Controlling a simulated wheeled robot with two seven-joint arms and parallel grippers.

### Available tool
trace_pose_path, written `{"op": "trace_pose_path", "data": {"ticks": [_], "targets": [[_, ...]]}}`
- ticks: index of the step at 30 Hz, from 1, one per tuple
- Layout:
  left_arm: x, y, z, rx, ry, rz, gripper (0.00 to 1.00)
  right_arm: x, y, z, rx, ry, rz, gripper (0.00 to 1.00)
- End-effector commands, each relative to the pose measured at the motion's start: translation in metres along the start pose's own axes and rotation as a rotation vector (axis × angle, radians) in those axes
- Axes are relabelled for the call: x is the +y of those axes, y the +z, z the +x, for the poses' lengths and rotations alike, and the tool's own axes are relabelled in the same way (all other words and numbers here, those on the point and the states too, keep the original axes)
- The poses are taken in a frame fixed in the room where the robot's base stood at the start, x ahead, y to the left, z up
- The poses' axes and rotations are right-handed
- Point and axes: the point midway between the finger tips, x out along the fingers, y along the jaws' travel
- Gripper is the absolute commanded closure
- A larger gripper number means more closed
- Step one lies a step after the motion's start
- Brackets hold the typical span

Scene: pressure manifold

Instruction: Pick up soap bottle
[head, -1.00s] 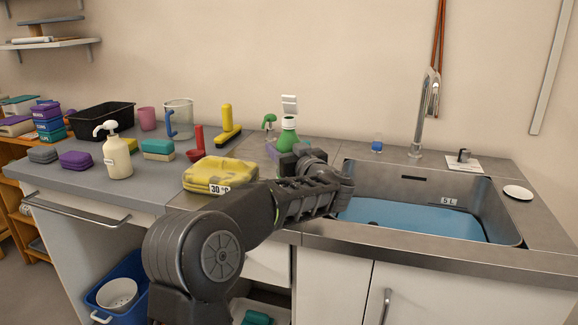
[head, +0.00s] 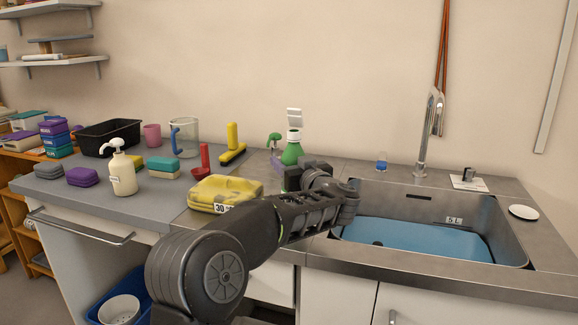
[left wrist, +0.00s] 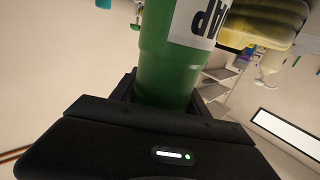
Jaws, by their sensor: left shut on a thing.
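In the left wrist view the green bottle (left wrist: 168,72) fills the space between the jaws, with a white label ending in "AP". My left gripper (left wrist: 165,98) is shut on the bottle. I cannot clearly see whether its base is clear of the counter. My right gripper is not in view.
A green-topped spray bottle (head: 274,142) stands just left of the soap. A yellow cloth-like bundle (head: 224,190) lies in front. The sink (head: 500,222) with blue water is at right, by the faucet (head: 422,150). A cream pump bottle (head: 122,174) stands left.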

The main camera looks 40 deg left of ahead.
Motion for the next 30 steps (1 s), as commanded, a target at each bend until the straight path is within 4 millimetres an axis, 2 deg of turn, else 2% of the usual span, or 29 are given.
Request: {"op": "trace_pose_path", "data": {"ticks": [18,30], "targets": [[-0.001,-0.058,0.0,0.004,-0.001,-0.003,1.0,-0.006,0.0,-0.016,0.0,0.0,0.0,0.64],[-0.001,-0.08,0.0,0.003,0.0,-0.002,1.0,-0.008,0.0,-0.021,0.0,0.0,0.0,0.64]]}}
